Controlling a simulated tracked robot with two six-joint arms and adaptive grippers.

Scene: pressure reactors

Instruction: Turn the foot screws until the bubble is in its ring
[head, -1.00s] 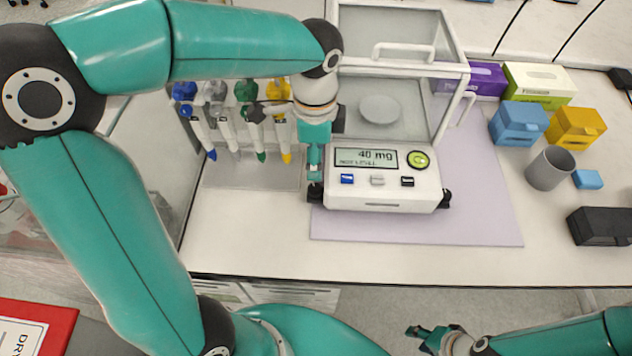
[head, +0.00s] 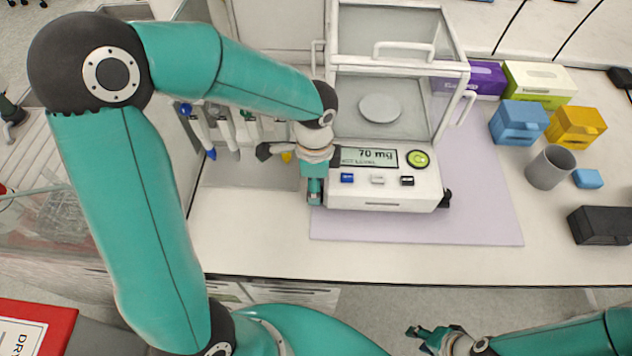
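The white balance (head: 380,190) stands on a lilac mat, its display (head: 368,157) reading 70 mg. The round green bubble level (head: 418,158) is right of the display; the bubble's exact place in its ring is too small to tell. The right front foot screw (head: 446,198) is a dark knob at the balance's front right corner. My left gripper (head: 315,199) points down at the front left corner and hides the foot there. Whether it grips that foot is not clear. My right gripper (head: 424,338) is low, in front of the bench, open and empty.
Several pipettes hang on a stand (head: 250,176) left of the balance, partly behind my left arm. Right are a blue box (head: 518,122), a yellow box (head: 576,127), a grey cup (head: 550,168) and a black case (head: 602,226). The mat's front (head: 420,230) is clear.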

